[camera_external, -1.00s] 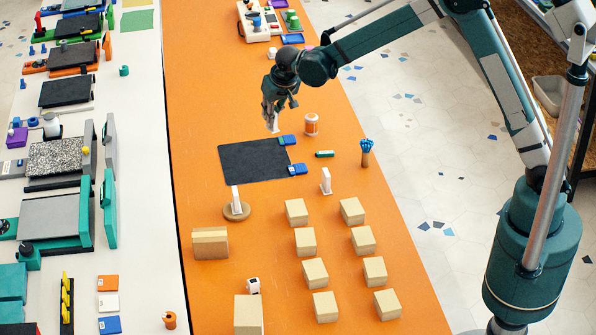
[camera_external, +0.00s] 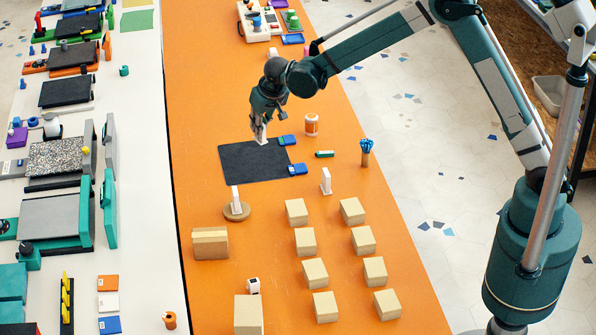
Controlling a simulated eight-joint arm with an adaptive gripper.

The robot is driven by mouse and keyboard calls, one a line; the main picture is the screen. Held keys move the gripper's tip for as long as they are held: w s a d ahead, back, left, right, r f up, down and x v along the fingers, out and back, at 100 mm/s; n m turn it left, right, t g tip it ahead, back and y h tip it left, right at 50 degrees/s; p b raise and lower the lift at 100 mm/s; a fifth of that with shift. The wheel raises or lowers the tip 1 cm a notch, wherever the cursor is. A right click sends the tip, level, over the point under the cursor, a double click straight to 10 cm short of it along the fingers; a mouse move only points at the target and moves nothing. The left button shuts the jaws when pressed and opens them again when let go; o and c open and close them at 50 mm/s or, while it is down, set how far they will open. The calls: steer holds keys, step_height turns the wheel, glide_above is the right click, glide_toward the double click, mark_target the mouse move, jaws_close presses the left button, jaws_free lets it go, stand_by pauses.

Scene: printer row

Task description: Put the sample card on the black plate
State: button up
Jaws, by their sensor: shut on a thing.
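The black plate (camera_external: 250,167) lies flat on the orange table, with blue clips (camera_external: 288,140) at its right edge. My gripper (camera_external: 262,127) points down over the far edge of the plate. It is shut on a small white piece (camera_external: 262,134), which looks like the sample card; the fingers hide its upper part. The lower end of the card is at or just above the plate's far edge; I cannot tell if it touches.
An orange-and-white jar (camera_external: 311,124), a green block (camera_external: 324,154) and a cup of blue-topped sticks (camera_external: 366,153) are right of the plate. White upright pieces stand nearer, one on a round wooden base (camera_external: 245,212). Several cardboard boxes (camera_external: 306,242) fill the near table.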

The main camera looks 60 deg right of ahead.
mark_target(264, 135)
steer(key=shift+f, duration=2.05)
steer(key=shift+f+b, duration=0.45)
steer(key=shift+f, duration=1.4)
steer(key=shift+f, duration=0.15)
steer(key=o, duration=0.7)
steer(key=shift+p+v, duration=0.65)
steer(key=shift+v, duration=5.5)
